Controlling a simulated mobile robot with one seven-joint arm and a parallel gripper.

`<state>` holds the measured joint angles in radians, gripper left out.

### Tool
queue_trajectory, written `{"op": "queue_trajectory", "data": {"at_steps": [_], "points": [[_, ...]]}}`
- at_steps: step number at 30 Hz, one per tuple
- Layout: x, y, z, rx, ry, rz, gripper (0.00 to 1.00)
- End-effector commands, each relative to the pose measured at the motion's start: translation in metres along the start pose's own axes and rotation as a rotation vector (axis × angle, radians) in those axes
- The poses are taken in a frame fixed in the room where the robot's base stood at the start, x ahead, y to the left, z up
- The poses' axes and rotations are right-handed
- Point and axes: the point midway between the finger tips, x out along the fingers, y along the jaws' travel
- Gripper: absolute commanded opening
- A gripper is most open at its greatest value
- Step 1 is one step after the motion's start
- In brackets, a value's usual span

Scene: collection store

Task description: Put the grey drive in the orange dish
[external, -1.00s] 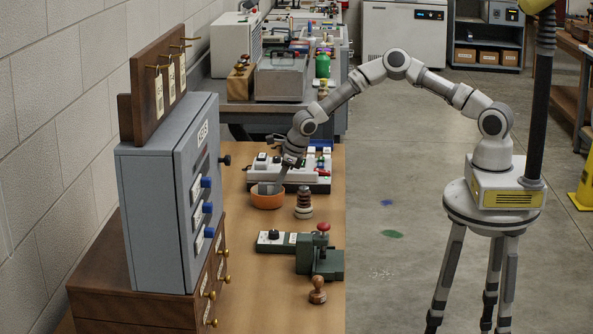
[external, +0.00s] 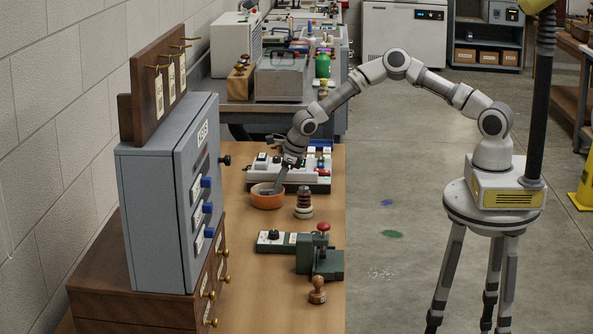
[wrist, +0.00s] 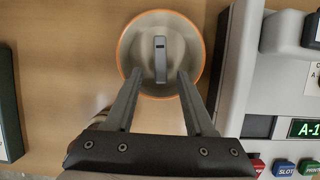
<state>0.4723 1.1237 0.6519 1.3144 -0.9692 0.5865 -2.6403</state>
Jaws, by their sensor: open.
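The orange dish (external: 267,200) stands on the wooden table, below my gripper. In the wrist view the dish (wrist: 122,50) shows as a round bowl with an orange rim and a pale inside. In the external view my gripper (external: 277,188) reaches down at the dish, and the drive cannot be made out there.
A pale device with buttons and a small screen (wrist: 306,128) stands right of the dish. A stacked round-disc object (external: 304,204) stands close by. A green press with a red knob (external: 320,256) and a wooden stamp (external: 317,290) stand nearer. A grey key cabinet (external: 160,210) stands left.

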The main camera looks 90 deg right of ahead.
Motion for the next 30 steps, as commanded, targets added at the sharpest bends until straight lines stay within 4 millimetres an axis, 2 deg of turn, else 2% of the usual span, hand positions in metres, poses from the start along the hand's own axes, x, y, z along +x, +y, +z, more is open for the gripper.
{"op": "queue_trajectory", "data": {"at_steps": [5, 18, 30], "points": [[-0.007, 0.000, 0.003, 0.000, -0.001, 0.000, 0.54], [-0.065, 0.000, 0.027, 0.000, 0.000, 0.000, 0.54], [-0.065, 0.000, 0.027, 0.000, 0.000, 0.000, 0.54]]}}
